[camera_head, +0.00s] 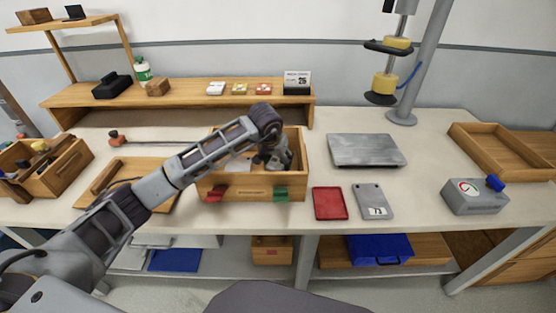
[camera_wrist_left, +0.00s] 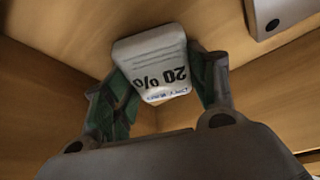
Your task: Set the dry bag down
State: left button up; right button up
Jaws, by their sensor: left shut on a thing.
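The dry bag (camera_wrist_left: 152,62) is a small white packet printed "20 %", shown upside down in the left wrist view. My left gripper (camera_head: 273,162) is shut on it, with a green-padded finger on each side. The gripper reaches down into a wooden box (camera_head: 250,190) with a red tab and a green tab on its front, in the middle of the bench. Wooden walls surround the bag in the wrist view. I cannot tell whether the bag touches the box floor. In the head view the gripper and arm hide the bag. My right gripper is not in view.
A red tray (camera_head: 330,203) and a grey plate marked 13 (camera_head: 373,202) lie right of the box. A grey slab (camera_head: 366,150) lies behind them. A gauge device (camera_head: 474,196) and an empty wooden tray (camera_head: 500,160) are at the right. A grey block (camera_wrist_left: 285,12) shows in the wrist view.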

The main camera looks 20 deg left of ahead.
pick_arm(q)
jog(key=o, duration=1)
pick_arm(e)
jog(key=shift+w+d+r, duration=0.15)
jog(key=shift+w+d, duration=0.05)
pick_arm(q)
jog(key=shift+r, duration=0.1)
jog(key=shift+r, duration=0.35)
jog(key=v, duration=1.1)
jog(key=shift+s+p, duration=0.15)
jog(key=shift+p, duration=0.25)
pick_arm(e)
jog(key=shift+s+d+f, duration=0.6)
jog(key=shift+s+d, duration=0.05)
pick_arm(q)
jog(key=shift+r, duration=0.15)
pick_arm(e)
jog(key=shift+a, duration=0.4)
